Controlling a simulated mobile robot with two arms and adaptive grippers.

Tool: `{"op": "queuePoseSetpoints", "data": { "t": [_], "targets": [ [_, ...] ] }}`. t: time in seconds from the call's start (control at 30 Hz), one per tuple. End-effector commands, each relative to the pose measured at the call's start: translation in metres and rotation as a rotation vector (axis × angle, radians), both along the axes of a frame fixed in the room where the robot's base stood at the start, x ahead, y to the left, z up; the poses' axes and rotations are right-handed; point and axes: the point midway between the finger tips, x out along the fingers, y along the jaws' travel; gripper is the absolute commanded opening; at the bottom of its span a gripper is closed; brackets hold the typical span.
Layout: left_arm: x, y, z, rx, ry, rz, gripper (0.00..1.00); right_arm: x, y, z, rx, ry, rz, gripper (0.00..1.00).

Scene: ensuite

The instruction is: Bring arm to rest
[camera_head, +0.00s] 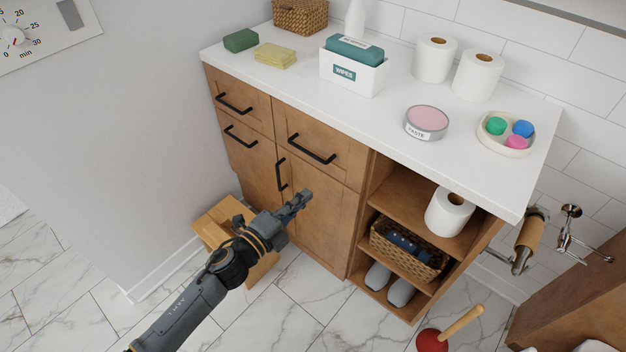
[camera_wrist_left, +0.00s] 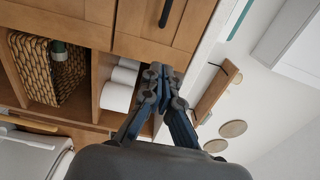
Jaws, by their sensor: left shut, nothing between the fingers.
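My left arm reaches in from the lower left in the head view. Its left gripper (camera_head: 298,200) is shut and empty in front of the lower cabinet door (camera_head: 322,220), near the black vertical door handle (camera_head: 281,174). In the left wrist view the left gripper (camera_wrist_left: 163,80) shows with its fingers together and nothing between them. I cannot tell whether it touches the cabinet. My right gripper is not in view.
A small wooden stool (camera_head: 222,222) stands behind my left arm. The white countertop (camera_head: 290,88) carries a wipes box (camera_head: 352,72), a tin (camera_head: 427,122), paper rolls and a dish (camera_head: 505,148). A red plunger (camera_head: 433,341) stands on the marble floor (camera_head: 275,320).

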Motion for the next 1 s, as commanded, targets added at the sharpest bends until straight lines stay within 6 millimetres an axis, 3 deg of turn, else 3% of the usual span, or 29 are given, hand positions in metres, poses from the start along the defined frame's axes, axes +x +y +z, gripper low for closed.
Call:
{"op": "queuePoseSetpoints", "data": {
  "t": [0.23,0.33,0.47,0.57,0.7,0.77,0.9,1.0],
  "targets": [
    [-0.003,0.004,-0.003,-0.005,0.011,0.005,0.0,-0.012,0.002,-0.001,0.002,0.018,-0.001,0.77],
    [-0.001,0.014,-0.025,-0.033,0.084,0.045,0.0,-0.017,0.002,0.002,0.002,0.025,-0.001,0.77],
    [-0.006,0.045,-0.091,-0.12,0.298,0.17,0.0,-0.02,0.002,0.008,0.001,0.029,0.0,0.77],
    [-0.026,0.076,-0.159,-0.211,0.506,0.307,0.0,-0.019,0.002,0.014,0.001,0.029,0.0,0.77],
    [-0.076,0.115,-0.246,-0.332,0.775,0.509,0.0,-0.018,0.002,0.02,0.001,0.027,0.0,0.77],
    [-0.105,0.129,-0.28,-0.38,0.883,0.598,0.0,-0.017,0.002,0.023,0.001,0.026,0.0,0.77],
    [-0.185,0.154,-0.348,-0.484,1.113,0.813,0.0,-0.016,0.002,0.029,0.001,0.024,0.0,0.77],
    [-0.251,0.166,-0.386,-0.551,1.263,0.973,0.0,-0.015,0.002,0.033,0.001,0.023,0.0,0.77]
  ]
}}
